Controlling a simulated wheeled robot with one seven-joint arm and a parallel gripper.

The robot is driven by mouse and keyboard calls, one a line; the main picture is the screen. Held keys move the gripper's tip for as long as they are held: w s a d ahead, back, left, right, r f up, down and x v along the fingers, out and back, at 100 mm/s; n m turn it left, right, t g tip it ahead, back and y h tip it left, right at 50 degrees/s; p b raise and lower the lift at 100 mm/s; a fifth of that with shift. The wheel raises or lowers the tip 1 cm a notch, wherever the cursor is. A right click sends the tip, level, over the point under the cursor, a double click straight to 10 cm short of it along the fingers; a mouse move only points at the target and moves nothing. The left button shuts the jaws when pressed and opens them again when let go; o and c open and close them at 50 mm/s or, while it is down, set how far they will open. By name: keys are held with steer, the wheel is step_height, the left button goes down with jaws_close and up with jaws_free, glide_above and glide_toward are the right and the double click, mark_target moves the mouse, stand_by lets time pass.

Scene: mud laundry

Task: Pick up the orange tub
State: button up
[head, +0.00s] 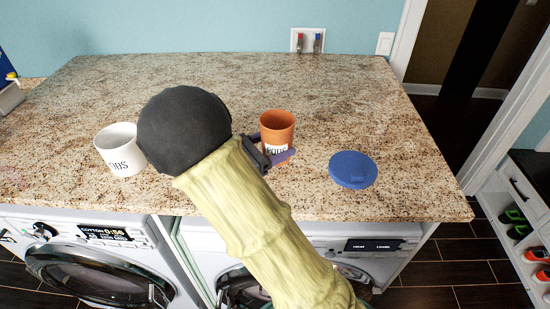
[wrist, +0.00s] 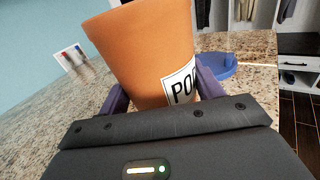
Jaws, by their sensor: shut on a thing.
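The orange tub (head: 277,128) has a white label with black letters and stands upright on or just above the speckled granite counter, right of the middle in the head view. My gripper (head: 273,153) is shut on it, with a purple finger on each side. In the wrist view the orange tub (wrist: 145,50) fills the space between the purple fingers of my gripper (wrist: 158,95). Its bottom is hidden behind the gripper body, so I cannot tell whether it touches the counter.
A white tub (head: 121,150) with black letters stands on the counter to the left. A round blue lid (head: 353,170) lies to the right, near the front edge. The back of the counter (head: 220,75) is clear. Two front-loading machines (head: 95,270) stand beneath.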

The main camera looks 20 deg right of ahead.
mark_target(264, 138)
steer(key=shift+r, duration=1.8)
